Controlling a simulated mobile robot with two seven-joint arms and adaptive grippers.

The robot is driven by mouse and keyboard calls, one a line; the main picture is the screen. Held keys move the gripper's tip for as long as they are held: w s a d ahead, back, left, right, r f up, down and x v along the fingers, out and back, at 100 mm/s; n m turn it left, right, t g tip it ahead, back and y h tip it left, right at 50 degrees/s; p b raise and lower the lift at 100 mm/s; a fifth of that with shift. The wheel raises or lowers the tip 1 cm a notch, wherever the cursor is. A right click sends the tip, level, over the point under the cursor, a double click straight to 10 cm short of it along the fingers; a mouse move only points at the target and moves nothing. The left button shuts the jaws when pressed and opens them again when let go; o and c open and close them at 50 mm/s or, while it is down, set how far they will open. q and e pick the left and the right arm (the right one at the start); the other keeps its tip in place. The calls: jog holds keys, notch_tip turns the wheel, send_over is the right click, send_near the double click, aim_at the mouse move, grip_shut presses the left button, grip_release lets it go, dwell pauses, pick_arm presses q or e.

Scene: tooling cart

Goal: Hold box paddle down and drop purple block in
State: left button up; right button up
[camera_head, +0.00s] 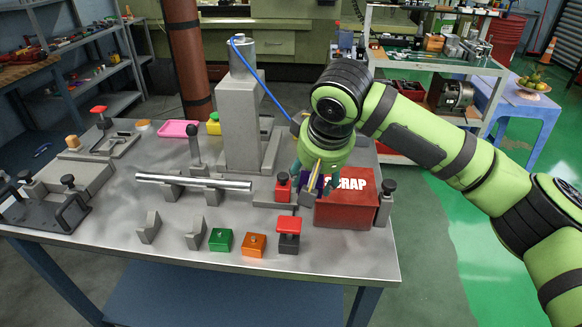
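The red box marked SCRAP (346,210) stands at the right front corner of the metal cart top. My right gripper (313,183) points down over the box's left side, its teal fingers around a small purple block (315,180), which is mostly hidden by the fingers. The fingers seem closed on the block. A grey piece (306,199) sits just below, at the box's left edge; I cannot tell whether it is the paddle. A red-topped piece (283,187) stands left of it, and a dark knobbed lever (386,190) stands at the box's right side. My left gripper is out of view.
A grey column (241,120) with a blue hose rises behind. A metal rod (194,181) lies across supports. Green (220,240) and orange (254,245) blocks and a red-topped button (289,234) line the front. A pink tray (178,128) lies behind.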

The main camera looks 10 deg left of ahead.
jog(key=s+d+f, duration=0.3)
jog(key=d+f, duration=0.2)
jog(key=d, duration=0.6)
jog(key=shift+p, duration=0.4)
jog(key=shift+f, duration=0.1)
